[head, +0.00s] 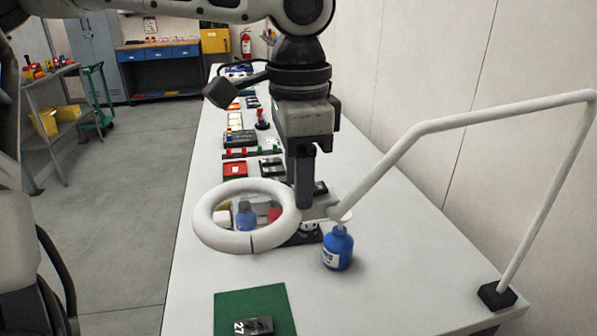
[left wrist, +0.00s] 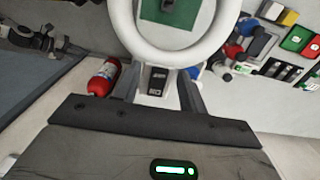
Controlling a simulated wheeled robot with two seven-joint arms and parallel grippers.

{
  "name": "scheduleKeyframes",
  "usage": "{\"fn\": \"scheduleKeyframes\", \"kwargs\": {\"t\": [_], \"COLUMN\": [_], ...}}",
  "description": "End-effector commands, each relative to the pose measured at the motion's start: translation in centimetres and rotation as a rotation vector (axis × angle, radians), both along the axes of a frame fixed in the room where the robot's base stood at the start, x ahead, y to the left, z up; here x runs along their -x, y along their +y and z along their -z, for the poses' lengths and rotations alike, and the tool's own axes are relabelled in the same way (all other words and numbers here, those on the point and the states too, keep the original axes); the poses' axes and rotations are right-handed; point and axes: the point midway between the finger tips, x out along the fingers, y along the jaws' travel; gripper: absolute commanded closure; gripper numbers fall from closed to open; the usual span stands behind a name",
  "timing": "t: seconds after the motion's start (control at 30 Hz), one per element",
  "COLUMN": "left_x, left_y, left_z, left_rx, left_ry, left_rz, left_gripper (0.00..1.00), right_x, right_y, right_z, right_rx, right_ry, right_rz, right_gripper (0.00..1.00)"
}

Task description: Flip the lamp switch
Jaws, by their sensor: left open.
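The lamp has a white ring head (head: 205,222) held out over the table on a jointed white arm (head: 450,118). My left gripper (head: 306,205) points down beside the ring's right side, near where the ring joins the arm. In the left wrist view the ring (left wrist: 135,30) crosses the top. My open left gripper (left wrist: 160,90) has its fingers either side of a small dark piece with white marks, which looks like the lamp switch (left wrist: 157,80). Whether a finger touches it, I cannot tell. In the head view the switch is hidden. My right gripper is not in view.
A blue bottle (head: 338,249) stands just right of and below the gripper. A green mat (head: 240,302) lies at the near edge. Coloured boxes and parts line the table (head: 370,300) further back. The lamp arm rises from a dark base (head: 497,296) at right. A red cylinder (left wrist: 103,78) shows left.

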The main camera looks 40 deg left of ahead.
Motion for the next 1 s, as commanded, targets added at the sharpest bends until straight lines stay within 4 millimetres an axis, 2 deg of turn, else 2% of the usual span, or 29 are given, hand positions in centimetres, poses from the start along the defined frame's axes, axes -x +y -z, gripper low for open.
{"fn": "scheduleKeyframes", "kwargs": {"t": [0.03, 0.07, 0.1, 0.2, 0.4, 0.73, 1.0], "left_x": [0.00, 0.00, 0.00, -0.01, -0.11, -0.71, -0.69], "left_y": [0.00, 0.00, 0.00, 0.01, -0.04, -0.55, -0.59], "left_z": [-0.01, -0.01, -0.02, -0.03, -0.08, -0.38, -0.45], "left_rx": [0.000, 0.000, 0.000, 0.000, -0.019, -0.179, -0.193], "left_ry": [0.000, 0.000, 0.000, 0.000, 0.018, 0.205, 0.225], "left_rz": [0.000, 0.000, 0.000, 0.000, 0.000, 0.000, 0.000], "left_gripper": [0.58, 0.64, 0.75, 1.00, 1.00, 1.00, 1.00], "right_x": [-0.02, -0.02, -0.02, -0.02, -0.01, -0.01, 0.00], "right_y": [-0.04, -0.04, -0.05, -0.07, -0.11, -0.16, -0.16], "right_z": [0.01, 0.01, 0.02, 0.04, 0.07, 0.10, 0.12], "right_rx": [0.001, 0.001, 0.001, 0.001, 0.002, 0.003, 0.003], "right_ry": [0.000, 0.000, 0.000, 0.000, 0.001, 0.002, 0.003], "right_rz": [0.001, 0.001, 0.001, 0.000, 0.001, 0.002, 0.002], "right_gripper": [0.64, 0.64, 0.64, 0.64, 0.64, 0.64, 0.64]}}
